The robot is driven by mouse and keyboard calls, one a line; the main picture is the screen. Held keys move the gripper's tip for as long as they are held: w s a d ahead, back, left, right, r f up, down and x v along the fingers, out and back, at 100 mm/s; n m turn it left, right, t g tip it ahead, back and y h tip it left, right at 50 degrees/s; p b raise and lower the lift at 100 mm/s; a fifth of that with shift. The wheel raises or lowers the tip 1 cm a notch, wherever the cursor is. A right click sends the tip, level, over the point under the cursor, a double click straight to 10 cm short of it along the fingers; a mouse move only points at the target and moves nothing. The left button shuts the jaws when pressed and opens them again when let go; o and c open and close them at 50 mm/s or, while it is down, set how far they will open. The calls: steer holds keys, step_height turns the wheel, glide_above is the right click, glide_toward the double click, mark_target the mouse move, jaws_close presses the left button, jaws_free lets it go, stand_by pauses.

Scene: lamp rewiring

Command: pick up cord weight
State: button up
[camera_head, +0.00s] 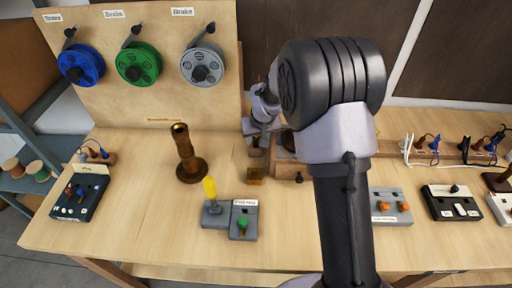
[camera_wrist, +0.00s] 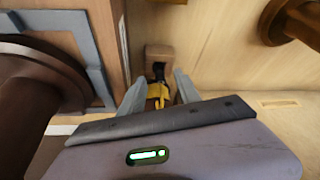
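My gripper (camera_wrist: 160,88) points down over the table, its two grey fingers apart. Between them is a small yellow piece (camera_wrist: 158,92) with a black part (camera_wrist: 158,73) beside it. These sit at a small brown wooden block (camera_wrist: 160,56). In the head view my gripper (camera_head: 258,138) is small and partly hidden by my arm, just above the brown block (camera_head: 255,151). I cannot tell for sure which piece is the cord weight. No gap or contact at the fingertips is clear.
A tall brass tube on a round base (camera_head: 188,160) stands left of my gripper. A dark wooden box (camera_head: 284,143) is close on the right, partly behind my arm.

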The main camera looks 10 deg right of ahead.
steer(key=shift+x, duration=1.2)
steer(key=shift+s+r, duration=0.1)
steer(key=shift+r, duration=0.05)
steer(key=shift+c, duration=1.1)
jaws_close()
